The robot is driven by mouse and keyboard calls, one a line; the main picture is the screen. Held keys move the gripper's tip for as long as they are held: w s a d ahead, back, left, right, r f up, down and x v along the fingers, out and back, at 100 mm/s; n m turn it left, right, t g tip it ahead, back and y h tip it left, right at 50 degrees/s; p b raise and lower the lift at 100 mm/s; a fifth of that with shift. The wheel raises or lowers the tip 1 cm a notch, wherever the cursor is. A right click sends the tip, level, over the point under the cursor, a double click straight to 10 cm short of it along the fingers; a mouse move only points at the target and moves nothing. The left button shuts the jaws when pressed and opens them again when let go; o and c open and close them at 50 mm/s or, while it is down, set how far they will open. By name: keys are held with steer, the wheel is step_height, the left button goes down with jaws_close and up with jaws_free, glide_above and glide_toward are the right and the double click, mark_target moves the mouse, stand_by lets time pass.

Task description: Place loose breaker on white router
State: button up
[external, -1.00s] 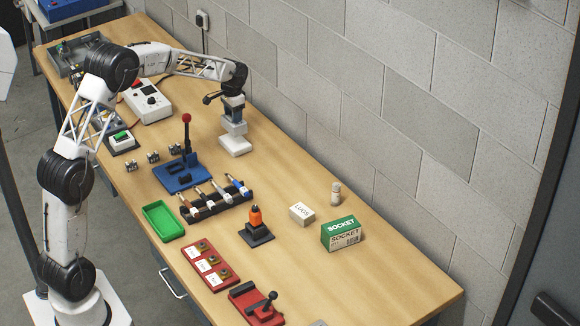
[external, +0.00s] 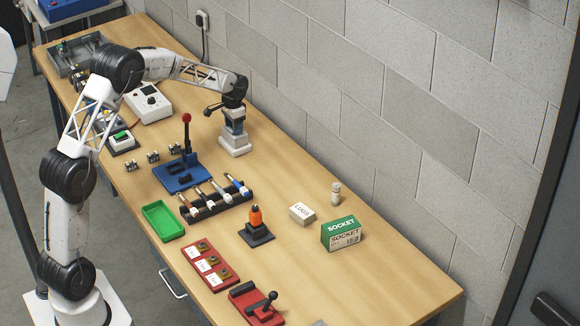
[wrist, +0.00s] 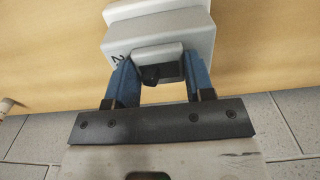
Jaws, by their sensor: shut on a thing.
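My gripper (external: 236,113) points down at the back of the table, near the wall. Its blue fingers (wrist: 162,82) are shut on the loose breaker (wrist: 155,52), a pale block with a black toggle and a dark "2" on its side. The breaker (external: 235,128) is upright, directly over a low white block that looks like the white router (external: 236,147). Its pale edge shows beyond the breaker in the wrist view (wrist: 155,8). The breaker hides most of the router's top. I cannot tell whether they touch.
A white box with a display (external: 151,104) stands to the left. In front are a blue lever fixture (external: 178,178) and a black rack (external: 215,204) of tools. A green tray (external: 163,221), a LUGS box (external: 302,214) and a SOCKET box (external: 341,234) stand nearer. Bare table lies right of the router.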

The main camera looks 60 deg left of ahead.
steer(key=o, duration=1.1)
steer(key=shift+r, duration=0.1)
step_height(320, 180, up, 12)
stand_by(0.9)
